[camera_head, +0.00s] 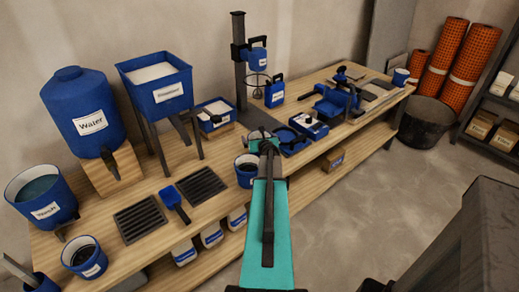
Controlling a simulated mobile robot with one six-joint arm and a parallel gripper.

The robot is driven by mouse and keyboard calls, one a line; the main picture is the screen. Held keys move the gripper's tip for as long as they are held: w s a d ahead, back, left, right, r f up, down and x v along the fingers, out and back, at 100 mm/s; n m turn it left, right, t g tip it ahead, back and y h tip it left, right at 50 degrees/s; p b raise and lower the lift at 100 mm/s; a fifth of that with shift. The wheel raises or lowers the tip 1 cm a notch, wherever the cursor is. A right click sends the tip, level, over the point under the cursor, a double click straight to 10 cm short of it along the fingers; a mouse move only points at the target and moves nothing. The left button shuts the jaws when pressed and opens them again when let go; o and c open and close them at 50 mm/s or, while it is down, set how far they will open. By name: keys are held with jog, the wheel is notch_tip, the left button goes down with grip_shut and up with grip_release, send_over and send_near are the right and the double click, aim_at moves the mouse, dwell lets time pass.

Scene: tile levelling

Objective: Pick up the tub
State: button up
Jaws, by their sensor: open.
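A small round blue tub (246,177) with a white label and a dark inside stands upright at the front edge of the workbench, near the middle. My gripper (265,147) is at the end of my teal arm, just right of this tub and close to it in the picture. It is open, and I see nothing held in it. My arm may cover part of the tub's right side, and I cannot tell whether they touch. A similar blue tub (88,262) stands at the bench's front left. The frame does not show which tub is meant.
The workbench (320,155) also holds a water tank (80,110), a hopper (156,84), a blue scoop (174,203), dark grates (140,218), a mixer stand (240,70) and several blue tools. A black bucket (425,125) stands on the floor at right. Open floor lies right of my arm.

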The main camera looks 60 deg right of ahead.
dwell(0.5)
jog(key=c, duration=1.8)
jog(key=shift+o, duration=0.2)
jog(key=shift+r, duration=0.15)
notch_tip(320, 180, up, 10)
jog(key=p, duration=0.3)
